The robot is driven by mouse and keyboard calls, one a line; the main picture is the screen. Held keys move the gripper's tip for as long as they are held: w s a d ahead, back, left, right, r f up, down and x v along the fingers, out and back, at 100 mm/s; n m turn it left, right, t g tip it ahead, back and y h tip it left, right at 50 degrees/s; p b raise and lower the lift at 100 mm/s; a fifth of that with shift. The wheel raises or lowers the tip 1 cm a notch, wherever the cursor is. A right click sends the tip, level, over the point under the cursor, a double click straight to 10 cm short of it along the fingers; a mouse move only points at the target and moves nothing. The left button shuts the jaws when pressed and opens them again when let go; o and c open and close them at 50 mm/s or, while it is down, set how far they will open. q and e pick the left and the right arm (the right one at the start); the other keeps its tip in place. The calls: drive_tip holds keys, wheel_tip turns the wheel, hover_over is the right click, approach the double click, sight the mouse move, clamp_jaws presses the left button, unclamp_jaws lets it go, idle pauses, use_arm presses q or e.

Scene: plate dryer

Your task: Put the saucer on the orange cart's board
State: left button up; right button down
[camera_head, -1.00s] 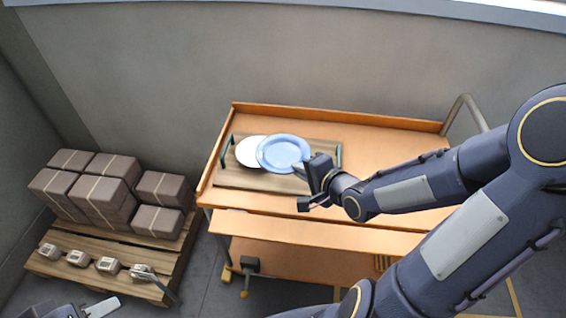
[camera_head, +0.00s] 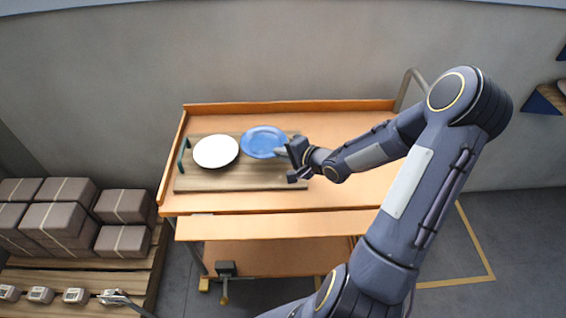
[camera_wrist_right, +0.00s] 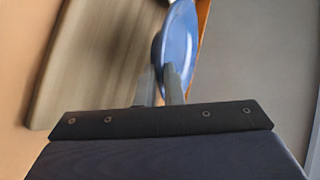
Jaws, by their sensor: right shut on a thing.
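The blue saucer (camera_head: 263,142) is over the back right part of the wooden board (camera_head: 240,180) on the orange cart (camera_head: 340,128). My right gripper (camera_head: 284,153) is shut on its right rim. The right wrist view shows the blue saucer (camera_wrist_right: 180,45) between the two fingers (camera_wrist_right: 161,88), with the board (camera_wrist_right: 95,60) to its left. I cannot tell whether the saucer touches the board. A white plate (camera_head: 216,151) lies on the board just left of the saucer. My left gripper is out of view.
The board has a dark green handle (camera_head: 184,157) at its left end; its right end is partly hidden by my gripper. The cart has a raised back edge against the wall. Brown boxes (camera_head: 60,220) sit on a pallet (camera_head: 135,275) at the left.

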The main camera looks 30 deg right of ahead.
sight(283, 170)
drive_tip(key=f, duration=0.2)
drive_tip(key=f+b, duration=0.1)
drive_tip(key=f, duration=0.1)
drive_tip(key=shift+w+d, duration=0.35)
drive_tip(key=c, duration=1.6)
unclamp_jaws()
drive_tip(key=shift+f, duration=0.1)
drive_tip(key=shift+o, duration=0.2)
